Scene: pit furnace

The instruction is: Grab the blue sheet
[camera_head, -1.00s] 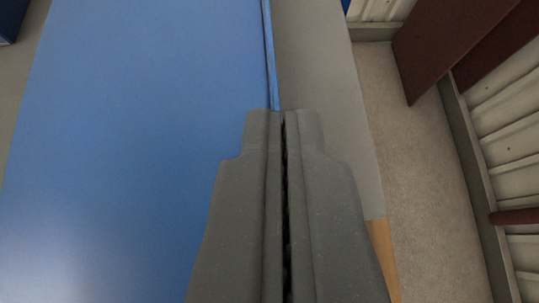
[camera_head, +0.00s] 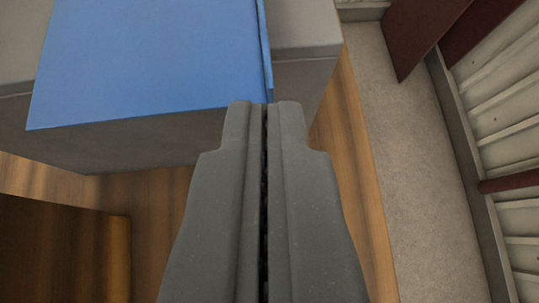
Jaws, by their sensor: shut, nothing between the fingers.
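The blue sheet (camera_head: 150,55) lies flat on top of a grey block (camera_head: 305,30) in the upper left of the view. Its near edge sticks out over the block's front side, and its right edge has a thin raised rim. My gripper (camera_head: 266,104) is shut and empty. Its fingertips appear at the sheet's near right corner and hide a little of it. I cannot tell whether they touch it.
A wooden floor or platform (camera_head: 345,150) runs below and right of the block. A dark brown wooden piece (camera_head: 60,250) stands at the lower left. Pale concrete floor (camera_head: 410,170) lies to the right, beside a dark red panel (camera_head: 420,30) and a ribbed wall (camera_head: 510,110).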

